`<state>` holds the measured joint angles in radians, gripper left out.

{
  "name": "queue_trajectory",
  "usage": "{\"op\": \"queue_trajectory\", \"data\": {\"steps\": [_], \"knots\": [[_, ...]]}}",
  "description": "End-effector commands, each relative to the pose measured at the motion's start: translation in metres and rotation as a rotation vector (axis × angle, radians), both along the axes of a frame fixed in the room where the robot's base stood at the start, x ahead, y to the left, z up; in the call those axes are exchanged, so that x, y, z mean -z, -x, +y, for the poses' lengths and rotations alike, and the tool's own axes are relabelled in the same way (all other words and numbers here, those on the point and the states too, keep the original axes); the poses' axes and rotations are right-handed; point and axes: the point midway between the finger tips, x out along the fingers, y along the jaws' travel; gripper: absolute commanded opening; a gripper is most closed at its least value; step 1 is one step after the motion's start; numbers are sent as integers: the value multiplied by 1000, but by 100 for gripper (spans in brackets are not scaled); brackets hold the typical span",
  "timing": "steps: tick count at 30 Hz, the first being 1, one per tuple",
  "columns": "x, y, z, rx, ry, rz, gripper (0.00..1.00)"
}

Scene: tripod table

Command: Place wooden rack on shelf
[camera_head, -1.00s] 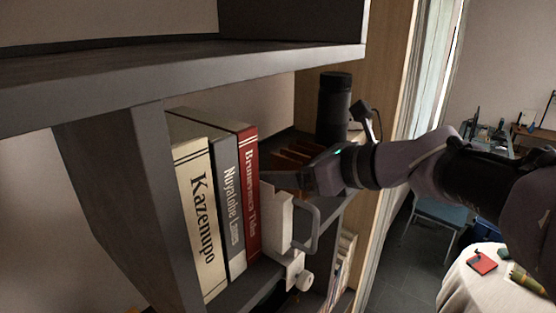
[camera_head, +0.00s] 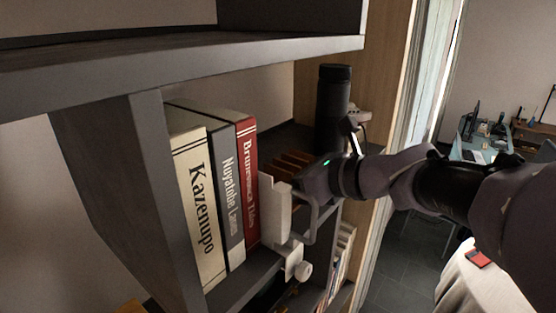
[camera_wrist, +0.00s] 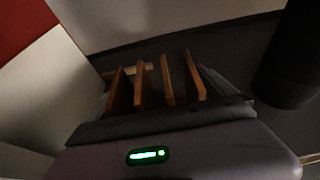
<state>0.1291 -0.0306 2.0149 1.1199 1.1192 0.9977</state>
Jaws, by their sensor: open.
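The wooden rack (camera_head: 287,163), with several upright brown slats, shows on the dark shelf (camera_head: 246,287) between the white holder and the black cylinder. In the wrist view the rack (camera_wrist: 141,90) lies straight ahead of my gripper, between its fingers. My gripper (camera_head: 297,180) reaches in from the right, and its jaws are open around the rack. In the wrist view my gripper (camera_wrist: 165,92) covers the rack's near lower part. Whether the rack's base rests fully on the board is hidden.
Three books stand on the left: cream (camera_head: 198,215), grey (camera_head: 230,190) and red (camera_head: 248,180). A white holder (camera_head: 272,208) with a handle stands between the red book and my gripper. A black cylinder (camera_head: 332,110) stands behind on the right. A shelf board (camera_head: 180,72) runs above.

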Motion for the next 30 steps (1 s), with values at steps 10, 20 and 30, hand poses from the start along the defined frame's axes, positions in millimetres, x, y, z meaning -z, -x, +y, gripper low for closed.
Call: {"op": "queue_trajectory", "data": {"steps": [10,20,30], "knots": [[-16,21,-29,5,2,-3,94],[-41,63,-81,2,2,-1,94],[-45,70,-89,-1,1,1,94]]}}
